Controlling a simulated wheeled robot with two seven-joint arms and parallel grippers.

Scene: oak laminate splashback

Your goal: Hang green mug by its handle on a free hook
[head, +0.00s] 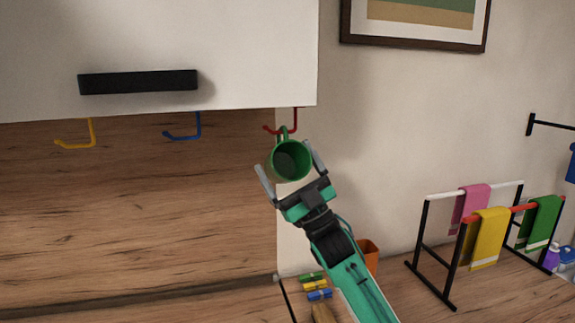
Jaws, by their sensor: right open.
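The green mug (289,160) is up at the red hook (296,122), below the right end of the white cabinet. Its handle (283,133) is at the top and overlaps the red hook's arm; it appears to be around it. The mug's opening faces me. My right gripper (289,172) is open, with one finger on each side of the mug. I cannot tell whether either finger touches it. The blue hook (184,133) and the yellow hook (76,140) hang empty to the left. My left gripper is not in view.
The white cabinet (240,50) with a black handle (138,82) is above the hooks. At the lower right stands a rack (430,240) with pink, yellow and green towels. An orange container (369,254) and coloured small items (316,287) are behind and beside my right arm.

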